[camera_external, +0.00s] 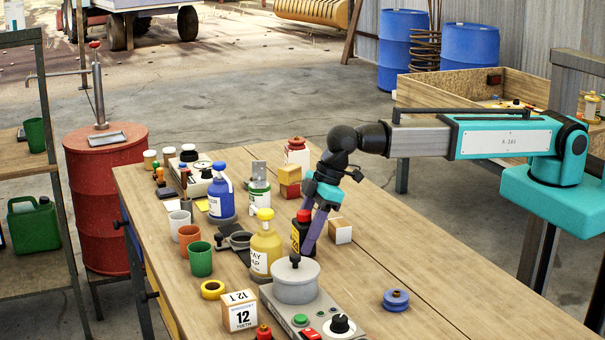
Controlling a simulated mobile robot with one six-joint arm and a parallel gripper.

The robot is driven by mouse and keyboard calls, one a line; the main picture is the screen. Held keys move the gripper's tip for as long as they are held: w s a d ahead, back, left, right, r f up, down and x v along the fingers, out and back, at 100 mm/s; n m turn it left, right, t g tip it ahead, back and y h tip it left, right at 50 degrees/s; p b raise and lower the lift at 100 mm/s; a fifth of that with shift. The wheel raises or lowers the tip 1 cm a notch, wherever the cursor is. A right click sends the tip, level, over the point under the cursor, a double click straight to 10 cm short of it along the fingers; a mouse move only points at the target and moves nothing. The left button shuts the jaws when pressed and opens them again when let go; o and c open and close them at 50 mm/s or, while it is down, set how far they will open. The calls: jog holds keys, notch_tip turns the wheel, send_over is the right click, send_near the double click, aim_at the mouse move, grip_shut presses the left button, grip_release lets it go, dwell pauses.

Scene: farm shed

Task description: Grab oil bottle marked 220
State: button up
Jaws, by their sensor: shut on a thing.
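A black bottle with a red cap (299,232) stands upright on the wooden workbench (420,280), behind the grey pot. No number 220 can be read on it at this size. My gripper (309,246) reaches down from the right, its purple fingers tilted and shut on this bottle. The fingers cover the bottle's right side, and the pot hides its lower part. I cannot tell whether its base touches the bench.
A yellow bottle (266,246) stands close left of the black one. A grey pot (296,284) on a control box is in front. A white-and-tan box (340,231) is to the right. The bench's right side is mostly clear, except for a blue spool (396,300).

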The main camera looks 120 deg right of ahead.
aim_at(299, 213)
jog(key=shift+r+b, duration=0.95)
jog(key=shift+r, duration=3.75)
